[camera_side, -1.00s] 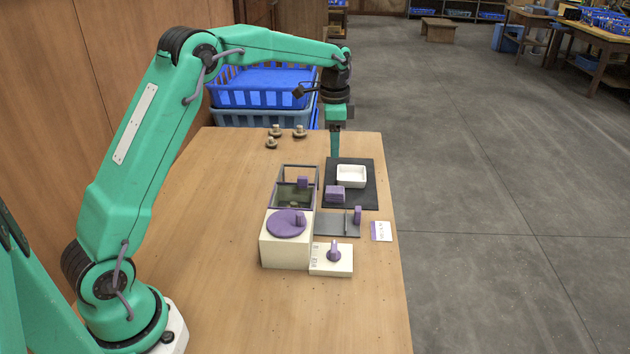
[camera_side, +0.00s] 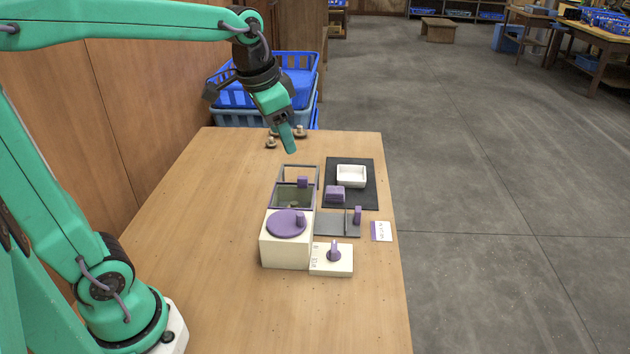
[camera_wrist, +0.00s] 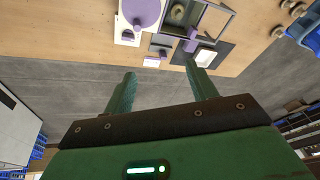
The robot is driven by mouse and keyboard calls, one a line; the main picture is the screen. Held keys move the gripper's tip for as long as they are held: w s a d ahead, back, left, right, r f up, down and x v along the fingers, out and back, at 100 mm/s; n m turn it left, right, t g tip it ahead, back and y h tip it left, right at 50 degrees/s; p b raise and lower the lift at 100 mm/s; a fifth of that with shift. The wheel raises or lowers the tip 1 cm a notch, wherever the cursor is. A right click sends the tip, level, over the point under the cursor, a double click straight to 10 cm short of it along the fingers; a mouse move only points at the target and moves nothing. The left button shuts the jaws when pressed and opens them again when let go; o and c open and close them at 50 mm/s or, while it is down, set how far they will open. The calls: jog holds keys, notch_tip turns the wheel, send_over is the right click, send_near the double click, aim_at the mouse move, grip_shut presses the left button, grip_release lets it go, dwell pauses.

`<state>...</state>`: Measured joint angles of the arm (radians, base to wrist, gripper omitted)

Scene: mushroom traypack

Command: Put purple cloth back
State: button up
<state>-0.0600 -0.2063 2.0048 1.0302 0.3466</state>
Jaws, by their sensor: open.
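The purple cloth (camera_side: 334,194) looks like a small folded block. It lies on the dark mat (camera_side: 366,192), in front of the white tray (camera_side: 351,176), in the side view. My gripper (camera_side: 290,149) is tilted in the air toward the back of the table, to the left of the mat and clear of the cloth. In the wrist view my gripper (camera_wrist: 160,68) has two green fingers spread apart with nothing between them.
Mushrooms (camera_side: 299,132) stand at the back, partly hidden behind my gripper. A framed bin (camera_side: 292,196), a white box with a round purple lid (camera_side: 287,223), a grey plate (camera_side: 333,225), a knobbed white box (camera_side: 331,259) and a card (camera_side: 381,231) stand nearby. The left tabletop is clear.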

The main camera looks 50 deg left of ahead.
jog(key=s+d+f+n+t, duration=0.2)
jog(key=s+f+n, duration=0.1)
jog(key=s, duration=1)
jog(key=shift+s+f, duration=0.2)
jog(key=shift+f, duration=0.3)
